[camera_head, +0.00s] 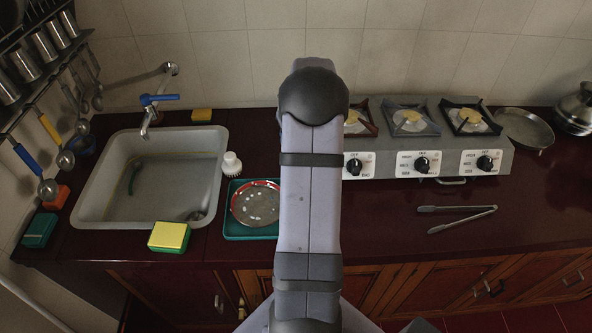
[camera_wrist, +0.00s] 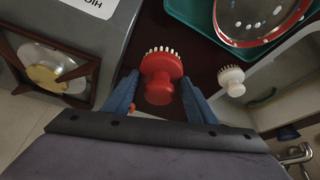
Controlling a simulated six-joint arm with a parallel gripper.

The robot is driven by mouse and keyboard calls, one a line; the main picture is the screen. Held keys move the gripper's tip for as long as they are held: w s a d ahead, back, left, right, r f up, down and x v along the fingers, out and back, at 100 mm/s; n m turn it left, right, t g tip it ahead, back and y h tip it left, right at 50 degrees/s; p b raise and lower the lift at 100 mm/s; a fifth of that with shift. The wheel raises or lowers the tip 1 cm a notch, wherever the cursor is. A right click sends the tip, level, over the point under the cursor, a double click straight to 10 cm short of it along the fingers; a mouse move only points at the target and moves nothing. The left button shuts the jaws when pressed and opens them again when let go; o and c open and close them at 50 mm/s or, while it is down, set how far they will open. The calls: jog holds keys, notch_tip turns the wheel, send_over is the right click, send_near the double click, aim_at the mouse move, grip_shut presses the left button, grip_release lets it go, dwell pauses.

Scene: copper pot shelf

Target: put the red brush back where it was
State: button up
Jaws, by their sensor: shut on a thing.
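The red brush (camera_wrist: 161,72) shows in the wrist view, with its pale bristles pointing away from me and its round knob toward me. My gripper (camera_wrist: 160,80) is shut on it, with one blue finger on each side. Behind the brush is the dark counter between the stove and the teal tray; I cannot tell how high above it the brush is. In the head view my own arm hides the gripper and the brush.
A white brush (camera_head: 232,163) stands between the sink (camera_head: 87,208) and the teal tray (camera_head: 238,237), which holds a red-rimmed plate (camera_head: 241,206). The stove (camera_head: 432,180) is right of my arm. Tongs (camera_head: 462,215) lie on the right counter, with free room around them.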

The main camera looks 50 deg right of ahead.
jog(key=shift+f+p, duration=1.55)
jog(key=shift+f, duration=3.45)
jog(key=shift+f, duration=0.15)
jog(key=o, duration=0.7)
jog(key=shift+o, duration=0.6)
jog(key=shift+r, duration=0.3)
jog(key=b+v, duration=0.3)
jog(key=v, duration=0.8)
jog(key=shift+s+r, duration=0.25)
jog(key=shift+r, duration=0.05)
jog(key=shift+a, duration=0.1)
